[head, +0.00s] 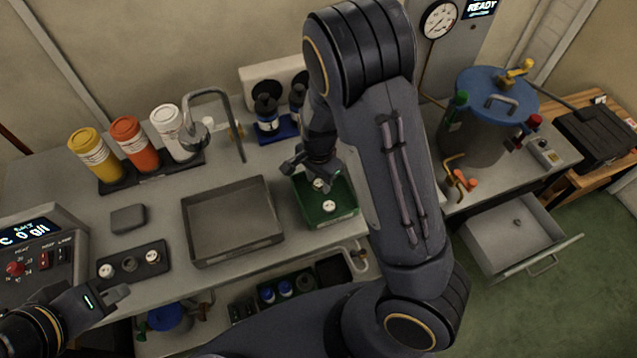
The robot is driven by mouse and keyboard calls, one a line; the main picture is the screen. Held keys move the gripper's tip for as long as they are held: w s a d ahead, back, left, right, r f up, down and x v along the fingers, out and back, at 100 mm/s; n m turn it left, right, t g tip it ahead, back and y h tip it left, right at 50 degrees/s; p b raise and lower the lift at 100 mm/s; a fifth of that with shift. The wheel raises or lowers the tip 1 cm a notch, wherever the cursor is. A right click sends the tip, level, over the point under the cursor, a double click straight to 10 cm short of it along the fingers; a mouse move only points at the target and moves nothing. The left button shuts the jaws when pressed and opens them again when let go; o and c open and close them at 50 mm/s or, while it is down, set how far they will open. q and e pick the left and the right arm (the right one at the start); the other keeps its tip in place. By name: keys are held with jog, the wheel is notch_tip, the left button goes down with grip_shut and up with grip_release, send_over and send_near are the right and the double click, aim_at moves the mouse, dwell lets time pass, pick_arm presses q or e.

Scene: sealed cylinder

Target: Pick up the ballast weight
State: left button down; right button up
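Small round silver-and-white pieces that look like weights lie in a green tray (343,218) on the bench. One weight (329,206) is clear of the gripper. Another weight (318,184) is right under the gripper and partly hidden by it. My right gripper (310,173) hangs over the back of the green tray with its fingers apart. I cannot tell whether it touches the weight below it. My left gripper (119,297) is at the lower left, in front of the bench and away from the tray; its finger gap is unclear.
A black holder (140,273) with several round pieces sits at the left. An empty grey tray (235,222) is beside the green one. A tap (241,135) and dark bottles (266,112) stand behind. A blue-lidded vessel (480,115) and open drawer (515,232) are right.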

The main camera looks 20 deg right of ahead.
jog(key=c, duration=0.8)
jog(key=shift+r, duration=0.1)
